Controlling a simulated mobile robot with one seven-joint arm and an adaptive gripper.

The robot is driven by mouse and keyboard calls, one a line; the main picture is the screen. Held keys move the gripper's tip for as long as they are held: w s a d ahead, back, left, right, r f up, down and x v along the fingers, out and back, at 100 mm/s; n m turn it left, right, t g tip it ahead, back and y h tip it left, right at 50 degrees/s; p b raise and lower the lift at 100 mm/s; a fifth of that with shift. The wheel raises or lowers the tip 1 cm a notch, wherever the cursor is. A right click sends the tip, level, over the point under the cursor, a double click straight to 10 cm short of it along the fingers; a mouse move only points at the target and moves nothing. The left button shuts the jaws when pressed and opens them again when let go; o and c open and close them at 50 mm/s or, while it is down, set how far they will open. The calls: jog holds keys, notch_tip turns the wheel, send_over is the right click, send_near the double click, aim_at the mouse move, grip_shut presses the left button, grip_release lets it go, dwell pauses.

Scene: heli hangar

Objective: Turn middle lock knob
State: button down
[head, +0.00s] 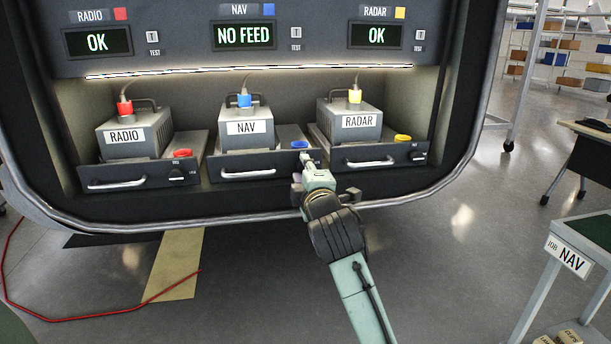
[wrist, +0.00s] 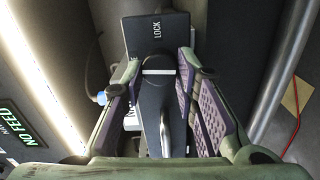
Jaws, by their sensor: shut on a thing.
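The NAV tray (head: 228,174) is the middle of the three and carries a grey box labelled NAV (head: 243,136). My gripper (head: 306,160) is at the right end of this tray's front and hides the middle lock knob in the head view. In the wrist view, the dark round lock knob (wrist: 157,67) with a pale line across it sits between my fingertips, below a LOCK label (wrist: 157,31). The pale line runs roughly crosswise in this view. My gripper is shut on the knob.
The NAV display (head: 244,35) reads NO FEED; the RADIO and RADAR displays read OK. The RADIO tray (head: 125,183) and RADAR tray (head: 367,162) flank the NAV tray. A cart labelled NAV (head: 569,256) stands at right. A red cable (head: 95,318) lies on the floor.

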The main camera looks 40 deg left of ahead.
jog(key=shift+n, duration=0.5)
jog(key=c, duration=1.3)
grip_release()
jog(key=v, duration=0.8)
jog(key=shift+s, duration=0.1)
